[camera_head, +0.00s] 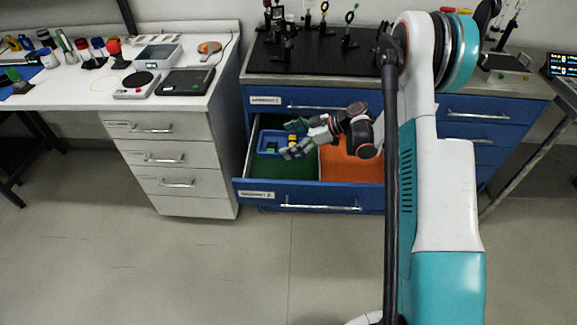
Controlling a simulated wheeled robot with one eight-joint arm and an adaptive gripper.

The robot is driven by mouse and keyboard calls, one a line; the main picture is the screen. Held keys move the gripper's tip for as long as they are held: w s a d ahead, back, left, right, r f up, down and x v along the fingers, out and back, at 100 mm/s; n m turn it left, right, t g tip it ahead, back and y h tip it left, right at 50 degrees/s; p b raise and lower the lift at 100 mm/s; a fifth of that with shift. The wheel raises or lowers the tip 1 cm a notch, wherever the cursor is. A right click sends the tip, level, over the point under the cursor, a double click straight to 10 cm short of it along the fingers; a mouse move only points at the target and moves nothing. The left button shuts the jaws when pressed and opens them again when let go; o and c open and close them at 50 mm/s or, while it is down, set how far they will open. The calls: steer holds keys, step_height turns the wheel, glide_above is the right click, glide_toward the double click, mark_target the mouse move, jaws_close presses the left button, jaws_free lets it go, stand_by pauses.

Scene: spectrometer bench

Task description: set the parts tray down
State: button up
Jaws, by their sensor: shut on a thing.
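The blue parts tray (264,149) is in the left, green-lined part of the open drawer (288,180). It holds a few small items, one yellow and one dark green. My gripper (293,139) reaches into the drawer from the right and is shut on the tray's right side. The fingers and wrist cover that side of the tray. I cannot tell whether the tray's underside touches the green lining (290,173).
The drawer's right part has an orange lining (352,168) and looks empty, though my arm hides some of it. The black breadboard top (310,55) with optics mounts stands behind. A white bench (200,92) with instruments stands at the left.

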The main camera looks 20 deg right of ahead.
mark_target(289, 169)
step_height(289, 169, down, 11)
steer(key=b, duration=0.3)
steer(key=o, duration=0.8)
steer(key=p+v, duration=0.3)
steer(key=v, duration=0.7)
steer(key=shift+d+r+p, duration=0.25)
steer(key=shift+r+p, duration=0.05)
steer(key=shift+p, duration=0.05)
steer(key=shift+s+d+r, duration=0.25)
steer(key=shift+s+d, duration=0.05)
steer(key=shift+d, duration=0.25)
